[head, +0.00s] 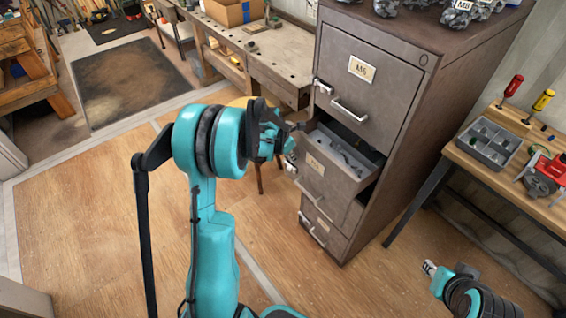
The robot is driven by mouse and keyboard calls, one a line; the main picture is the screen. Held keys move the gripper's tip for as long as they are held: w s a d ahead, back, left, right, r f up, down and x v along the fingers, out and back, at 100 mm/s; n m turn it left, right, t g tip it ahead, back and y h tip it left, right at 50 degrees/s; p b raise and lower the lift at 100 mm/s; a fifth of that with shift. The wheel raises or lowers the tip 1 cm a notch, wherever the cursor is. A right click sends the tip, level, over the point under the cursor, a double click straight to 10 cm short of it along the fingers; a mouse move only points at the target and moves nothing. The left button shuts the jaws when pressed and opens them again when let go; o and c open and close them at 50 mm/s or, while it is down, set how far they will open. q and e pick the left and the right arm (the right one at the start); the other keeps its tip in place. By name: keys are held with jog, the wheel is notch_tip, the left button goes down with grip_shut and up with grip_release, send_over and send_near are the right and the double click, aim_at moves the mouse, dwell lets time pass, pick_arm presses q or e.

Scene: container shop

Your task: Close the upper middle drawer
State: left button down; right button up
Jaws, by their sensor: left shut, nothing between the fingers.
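A brown metal filing cabinet (425,110) stands right of centre. Its top drawer (385,82) is shut and has a bar handle. Below it, the upper middle drawer (326,180) is pulled out, with its grey interior and some small dark items showing. More drawer fronts (322,222) sit lower down and look shut. My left gripper (291,146) is shut and empty, just left of the open drawer's front. I cannot tell whether it touches the drawer. My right gripper (430,268) shows only partly at the lower right, away from the cabinet; its jaws are unclear.
A workbench (268,62) with a cardboard box (232,10) stands behind the cabinet. A wooden table at the right holds a grey compartment tray (486,146), screwdrivers and a red tool (543,176). Jars stand on the cabinet top. The wooden floor (90,230) at the left is clear.

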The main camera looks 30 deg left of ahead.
pick_arm(q)
jog(key=w+d, duration=0.1)
jog(key=w, duration=0.2)
jog(key=w+d, duration=0.1)
jog(key=w, duration=0.2)
jog(key=w+d, duration=0.1)
jog(key=w, duration=0.2)
jog(key=shift+d, duration=0.35)
jog(key=shift+s+a, duration=0.1)
